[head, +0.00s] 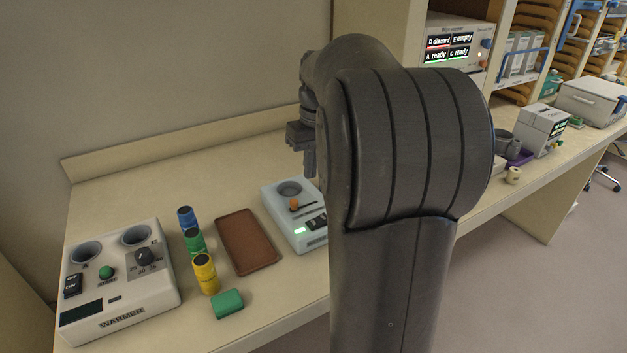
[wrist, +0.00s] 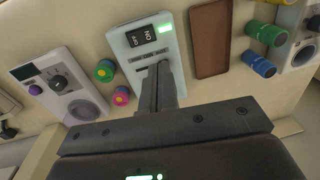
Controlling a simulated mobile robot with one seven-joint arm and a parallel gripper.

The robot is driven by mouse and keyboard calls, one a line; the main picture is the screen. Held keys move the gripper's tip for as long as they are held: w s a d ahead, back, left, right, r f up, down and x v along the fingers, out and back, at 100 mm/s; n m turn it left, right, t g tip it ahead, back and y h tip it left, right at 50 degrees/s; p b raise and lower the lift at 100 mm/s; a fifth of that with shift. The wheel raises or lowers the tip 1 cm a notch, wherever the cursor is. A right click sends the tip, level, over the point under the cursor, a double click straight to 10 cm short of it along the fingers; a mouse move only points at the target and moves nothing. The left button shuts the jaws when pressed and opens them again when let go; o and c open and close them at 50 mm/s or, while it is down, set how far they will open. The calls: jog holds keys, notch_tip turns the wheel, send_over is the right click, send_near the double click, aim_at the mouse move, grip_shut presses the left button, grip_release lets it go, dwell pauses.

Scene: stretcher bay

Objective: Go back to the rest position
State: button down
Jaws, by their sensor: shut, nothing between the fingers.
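My gripper (head: 308,168) is in the head view, left of my large dark arm link, which hides much of the bench. It hangs above the bench, beyond the small white device (head: 309,240) with a round well, an orange lever and a lit green display. In the wrist view my gripper (wrist: 163,68) has its fingers together with nothing between them. They overlap the lower part of the white device with the ON/OFF switch (wrist: 140,38) in that picture. Whether they touch it cannot be told.
The warmer (head: 130,310), blue bottle (head: 187,218), green bottle (head: 194,241), yellow bottle (head: 205,275), green block (head: 227,304) and brown tray (head: 248,240) are on the left bench. A knobbed device (wrist: 58,80) shows in the wrist view. Bare bench (head: 120,190) lies behind the warmer.

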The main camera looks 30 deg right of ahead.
jog(key=shift+r, duration=0.25)
dwell(0.3)
